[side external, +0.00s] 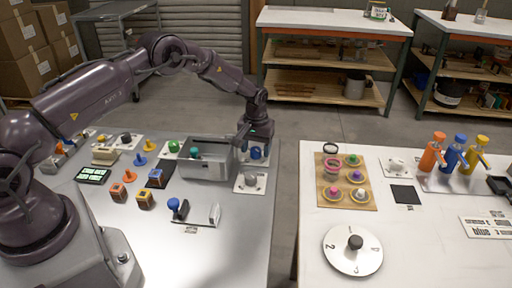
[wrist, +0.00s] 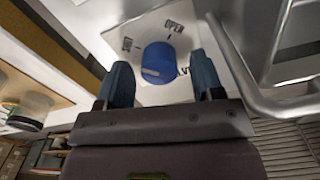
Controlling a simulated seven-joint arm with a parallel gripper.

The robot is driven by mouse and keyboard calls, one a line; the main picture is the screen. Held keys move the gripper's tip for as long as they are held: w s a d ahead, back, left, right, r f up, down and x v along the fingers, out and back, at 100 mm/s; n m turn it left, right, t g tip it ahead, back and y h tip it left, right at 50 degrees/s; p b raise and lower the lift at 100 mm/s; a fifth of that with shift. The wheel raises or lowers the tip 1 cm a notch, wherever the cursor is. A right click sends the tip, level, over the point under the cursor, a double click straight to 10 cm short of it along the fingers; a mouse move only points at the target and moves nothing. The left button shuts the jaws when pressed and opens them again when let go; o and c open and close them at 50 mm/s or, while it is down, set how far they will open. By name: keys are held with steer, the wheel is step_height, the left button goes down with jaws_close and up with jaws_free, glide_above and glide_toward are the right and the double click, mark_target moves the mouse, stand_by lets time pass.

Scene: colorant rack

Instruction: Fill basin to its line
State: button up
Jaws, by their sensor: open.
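The grey metal basin (side external: 207,171) stands at the far right part of the left table in the side view. A green-topped thing (side external: 195,153) shows inside it; any water or fill line cannot be made out. A blue valve knob (side external: 256,153) sits just right of the basin. In the wrist view the blue knob (wrist: 158,62) is on a white plate marked "OPEN", with other lettering partly hidden. My gripper (side external: 257,141) points down over the knob, fingers open. One finger is on each side of the knob in the wrist view; contact cannot be told.
A curved metal bar (wrist: 262,100) runs close beside the right finger. A grey knob on a white plate (side external: 250,180) is just in front. A green knob (side external: 173,146) is left of the basin. A second table (side external: 430,245) stands right, across a gap.

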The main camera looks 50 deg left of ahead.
mark_target(256, 149)
steer(key=c, duration=0.9)
steer(key=shift+m, duration=2)
steer(key=o, duration=0.9)
step_height(256, 149, up, 13)
